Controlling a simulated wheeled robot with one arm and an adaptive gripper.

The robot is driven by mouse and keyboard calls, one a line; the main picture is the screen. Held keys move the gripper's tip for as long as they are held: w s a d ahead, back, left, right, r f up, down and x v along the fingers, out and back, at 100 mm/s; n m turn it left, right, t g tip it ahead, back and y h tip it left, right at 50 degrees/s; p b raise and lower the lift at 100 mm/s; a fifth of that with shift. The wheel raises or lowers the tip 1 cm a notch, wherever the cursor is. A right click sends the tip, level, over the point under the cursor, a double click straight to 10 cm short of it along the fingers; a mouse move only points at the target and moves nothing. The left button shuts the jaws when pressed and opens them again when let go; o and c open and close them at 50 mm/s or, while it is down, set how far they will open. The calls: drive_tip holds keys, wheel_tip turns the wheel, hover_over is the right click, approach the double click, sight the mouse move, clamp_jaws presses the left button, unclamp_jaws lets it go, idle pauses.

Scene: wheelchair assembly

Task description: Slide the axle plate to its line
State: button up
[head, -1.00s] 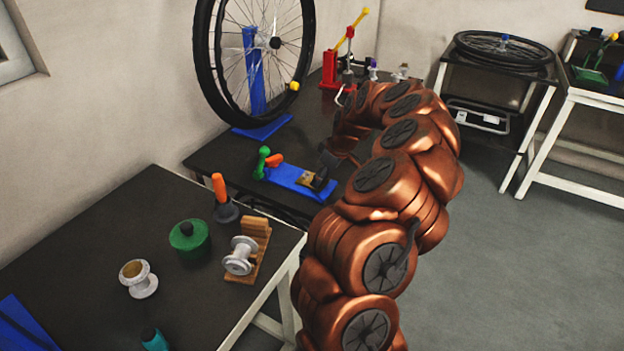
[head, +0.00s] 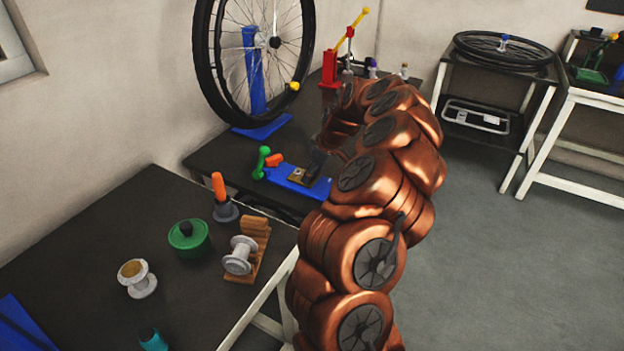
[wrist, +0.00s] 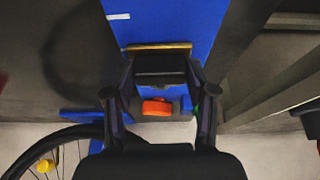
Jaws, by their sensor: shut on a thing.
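The axle plate shows as a brass-coloured plate (head: 297,177) on the blue board (head: 318,190) in the head view. In the wrist view its brass edge (wrist: 158,47) lies across the board, with a dark block (wrist: 160,66) behind it. My gripper (wrist: 160,80) is shut on this dark block, one finger at each side. A short white line (wrist: 118,17) marks the board's left edge in the wrist view, apart from the plate's brass edge. An orange piece (wrist: 157,107) shows between my fingers, close behind the block. The plate's underside is hidden.
A green-handled part (head: 262,162) and the orange tip (head: 274,160) stand at the board's left end. A spoked wheel (head: 255,60) on a blue stand is behind. The near table holds a green pot (head: 189,238), spools and an orange-handled tool (head: 219,190).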

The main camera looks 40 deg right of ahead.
drive_tip(key=shift+w+a, duration=0.2)
drive_tip(key=shift+w, duration=0.2)
drive_tip(key=o, duration=1.4)
drive_tip(key=shift+w+v, duration=0.15)
drive_tip(key=shift+v, duration=2.3)
drive_tip(key=shift+w+v, duration=0.2)
drive_tip(key=shift+v, duration=2.25)
drive_tip(key=shift+w+v, duration=0.15)
drive_tip(key=shift+v, duration=2.35)
drive_tip(key=shift+r, duration=0.2)
